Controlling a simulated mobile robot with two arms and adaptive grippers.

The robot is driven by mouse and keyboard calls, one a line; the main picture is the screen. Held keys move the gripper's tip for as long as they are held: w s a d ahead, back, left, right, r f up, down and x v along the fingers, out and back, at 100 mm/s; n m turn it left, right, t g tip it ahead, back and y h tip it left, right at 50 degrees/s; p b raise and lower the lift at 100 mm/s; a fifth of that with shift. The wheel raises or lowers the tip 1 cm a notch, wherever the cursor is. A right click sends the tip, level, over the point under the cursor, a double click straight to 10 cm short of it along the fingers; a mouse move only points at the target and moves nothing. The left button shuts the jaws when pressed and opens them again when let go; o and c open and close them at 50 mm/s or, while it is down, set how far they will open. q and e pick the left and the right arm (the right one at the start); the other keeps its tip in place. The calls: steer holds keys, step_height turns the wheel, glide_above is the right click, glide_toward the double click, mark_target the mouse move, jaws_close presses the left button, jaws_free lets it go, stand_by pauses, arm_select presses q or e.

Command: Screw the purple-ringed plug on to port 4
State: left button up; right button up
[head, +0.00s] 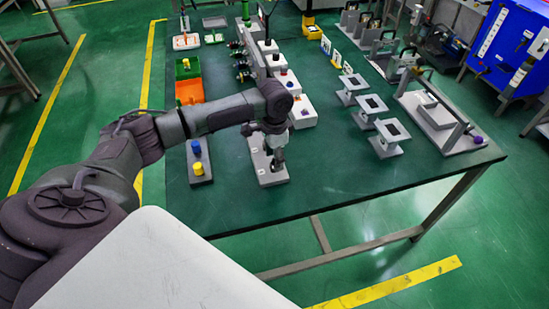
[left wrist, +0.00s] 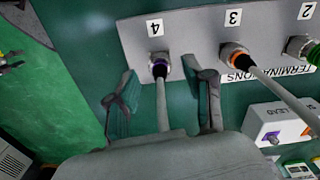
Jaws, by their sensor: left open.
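In the left wrist view the purple-ringed plug (left wrist: 160,69) is at port 4 (left wrist: 158,58), under the label 4, with its cable running down towards my gripper. The plug looks in line with the port and touching it; I cannot tell how far it is threaded. My left gripper (left wrist: 164,92) is open, one finger on each side of the cable, with clear gaps to both. In the head view my left gripper (head: 277,164) hangs over the near part of the green table, and the plug cannot be made out. My right gripper is not in view.
An orange-ringed plug (left wrist: 237,59) with a cable sits at port 3, and a green-ringed one (left wrist: 308,50) at port 2. A white box (left wrist: 278,124) lies to the right. A grey plate with blue and yellow knobs (head: 198,168) is left of my gripper. Grey stands (head: 389,146) are to the right.

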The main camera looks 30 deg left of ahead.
arm_select(q)
steer(key=shift+f, duration=0.7)
jaws_close()
steer(key=shift+r, duration=0.1)
